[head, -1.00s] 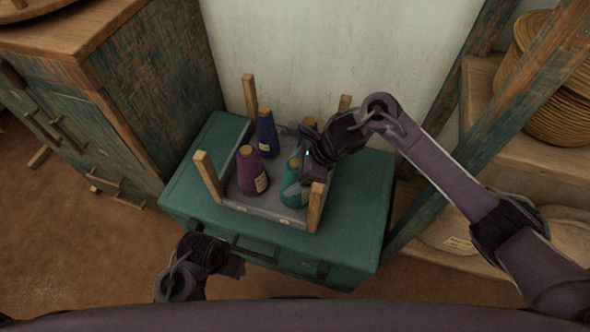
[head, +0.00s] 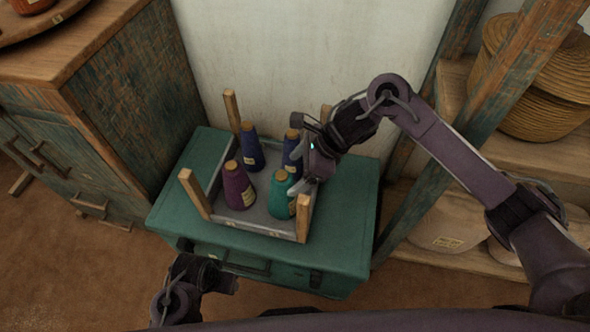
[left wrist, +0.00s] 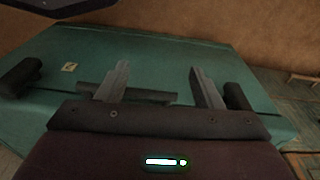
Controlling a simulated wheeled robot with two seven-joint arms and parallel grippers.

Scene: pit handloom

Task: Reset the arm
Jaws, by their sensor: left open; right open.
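My right gripper (head: 299,168) is open, at the right side of a grey tray (head: 262,215) with wooden corner posts. It is just above and beside the teal cone (head: 281,194) and hides part of the blue cone (head: 291,150) behind; I cannot tell whether it touches either. A purple cone (head: 238,186) and a dark blue cone (head: 251,147) stand upright in the tray. My left gripper (head: 235,285) is low in front of the green chest; in the left wrist view it (left wrist: 158,85) is open and empty, facing the chest.
The tray sits on the green chest (head: 345,215). A worn wooden cabinet (head: 100,120) stands at the left. A slanted post (head: 430,170) and shelves with a coiled basket (head: 540,85) are close on the right. The wall is behind.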

